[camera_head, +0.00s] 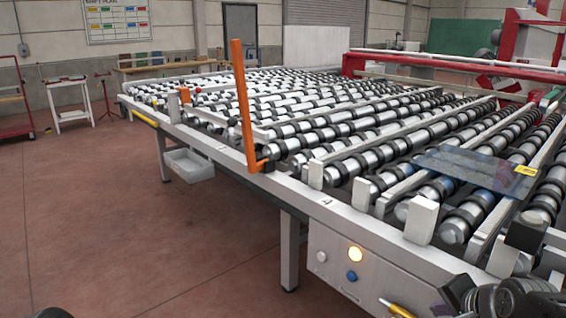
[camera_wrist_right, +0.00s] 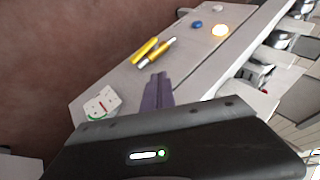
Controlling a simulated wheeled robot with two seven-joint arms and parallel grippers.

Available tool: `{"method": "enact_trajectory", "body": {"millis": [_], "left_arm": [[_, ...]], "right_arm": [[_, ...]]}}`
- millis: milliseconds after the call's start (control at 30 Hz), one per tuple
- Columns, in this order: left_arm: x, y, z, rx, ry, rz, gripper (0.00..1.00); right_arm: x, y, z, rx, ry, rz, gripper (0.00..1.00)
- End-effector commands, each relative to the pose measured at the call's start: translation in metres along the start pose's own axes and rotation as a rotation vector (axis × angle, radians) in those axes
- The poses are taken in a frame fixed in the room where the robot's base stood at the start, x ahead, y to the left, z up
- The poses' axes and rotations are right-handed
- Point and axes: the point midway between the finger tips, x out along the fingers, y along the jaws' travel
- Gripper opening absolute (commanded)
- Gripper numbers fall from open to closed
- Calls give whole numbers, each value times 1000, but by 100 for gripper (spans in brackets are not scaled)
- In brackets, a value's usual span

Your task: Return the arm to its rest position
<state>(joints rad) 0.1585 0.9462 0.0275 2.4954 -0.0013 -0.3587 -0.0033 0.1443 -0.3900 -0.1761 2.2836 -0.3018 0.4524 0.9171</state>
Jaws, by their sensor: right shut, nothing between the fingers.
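My right gripper (camera_wrist_right: 160,82) is shut and empty in the right wrist view, its narrow purple-grey fingers together above the side of the metal frame. In the head view the dark right gripper (camera_head: 462,293) is at the lower right corner, partly cut off by the frame edge, beside the front of the roller table (camera_head: 345,222). My left gripper does not show. A dark piece at the bottom left edge is too cut off to identify.
An orange upright bar (camera_head: 243,105) rises from the table edge. A glass sheet (camera_head: 470,168) with a yellow label lies on the rollers.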

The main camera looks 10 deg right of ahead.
Motion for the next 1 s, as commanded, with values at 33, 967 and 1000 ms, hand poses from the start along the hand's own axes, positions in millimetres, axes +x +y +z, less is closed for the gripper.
{"method": "enact_trajectory", "body": {"millis": [33, 967, 1000], "left_arm": [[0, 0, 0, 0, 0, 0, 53], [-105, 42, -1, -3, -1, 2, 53], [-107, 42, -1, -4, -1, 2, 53]], "right_arm": [[1, -7, -3, -46, 17, -30, 0], [99, 155, 390, -836, -734, 72, 0], [94, 161, 397, -835, -756, 80, 0]]}}
